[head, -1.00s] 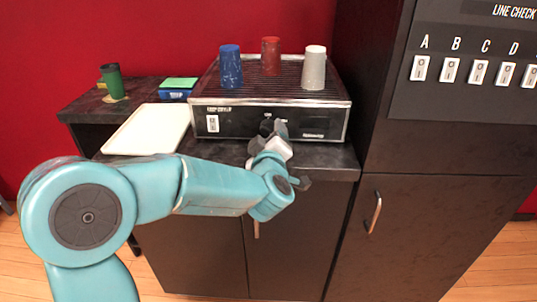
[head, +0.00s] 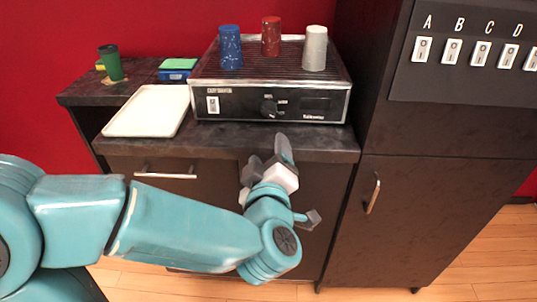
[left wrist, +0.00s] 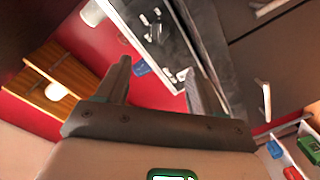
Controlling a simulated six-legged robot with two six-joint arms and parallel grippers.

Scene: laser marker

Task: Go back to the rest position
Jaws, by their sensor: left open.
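My left gripper (head: 268,160) is in front of the counter's front edge in the head view, below the black machine (head: 270,105) with its round knob (head: 268,107). Its two grey fingers are apart and nothing is between them. In the left wrist view my gripper (left wrist: 158,90) also shows with its fingers spread and empty. The teal left arm comes in from the left and bends at the wrist. My right gripper is in neither view.
Blue (head: 230,47), red (head: 271,36) and white (head: 315,48) cups stand upside down on the machine. A cream tray (head: 148,111), green cup (head: 111,62) and blue box (head: 177,69) are to its left. A switch panel (head: 465,55) is on the tall cabinet (head: 440,220) at right.

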